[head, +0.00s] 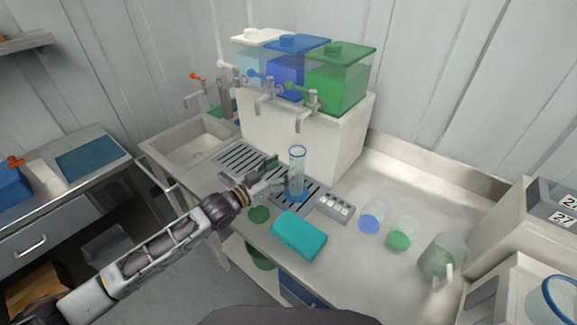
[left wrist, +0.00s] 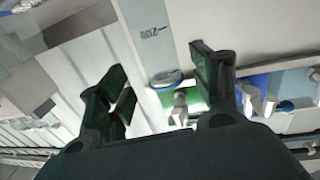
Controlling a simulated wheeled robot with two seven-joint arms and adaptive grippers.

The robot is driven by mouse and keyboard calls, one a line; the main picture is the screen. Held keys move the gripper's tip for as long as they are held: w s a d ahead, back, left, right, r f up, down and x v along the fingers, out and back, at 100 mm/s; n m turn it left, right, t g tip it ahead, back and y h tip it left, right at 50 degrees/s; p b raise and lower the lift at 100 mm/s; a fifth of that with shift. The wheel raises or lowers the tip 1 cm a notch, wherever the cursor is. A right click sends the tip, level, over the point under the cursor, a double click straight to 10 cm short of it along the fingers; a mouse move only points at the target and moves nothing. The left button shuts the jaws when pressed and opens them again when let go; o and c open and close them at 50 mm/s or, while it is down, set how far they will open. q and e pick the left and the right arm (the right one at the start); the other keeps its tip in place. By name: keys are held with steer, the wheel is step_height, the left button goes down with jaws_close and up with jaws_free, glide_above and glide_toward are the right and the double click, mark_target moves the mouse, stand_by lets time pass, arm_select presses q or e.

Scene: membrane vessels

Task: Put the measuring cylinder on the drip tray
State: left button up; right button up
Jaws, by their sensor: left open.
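The measuring cylinder (head: 297,168), clear with a blue rim and blue foot, stands upright at the right part of the slotted drip tray (head: 238,158). Its foot appears to rest on the slats. My left gripper (head: 277,176) is just left of the cylinder, low on its side, with its fingers open. In the left wrist view the open left gripper (left wrist: 160,66) has one dark green finger pad on each side of the clear cylinder (left wrist: 146,32), with gaps visible. Whether a finger touches the glass cannot be told. My right gripper is not in view.
White, blue and green tanks (head: 340,78) with taps stand on a white block behind the tray. A sink (head: 195,142) is at left.

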arm_select(q)
steer(key=shift+v, duration=2.5)
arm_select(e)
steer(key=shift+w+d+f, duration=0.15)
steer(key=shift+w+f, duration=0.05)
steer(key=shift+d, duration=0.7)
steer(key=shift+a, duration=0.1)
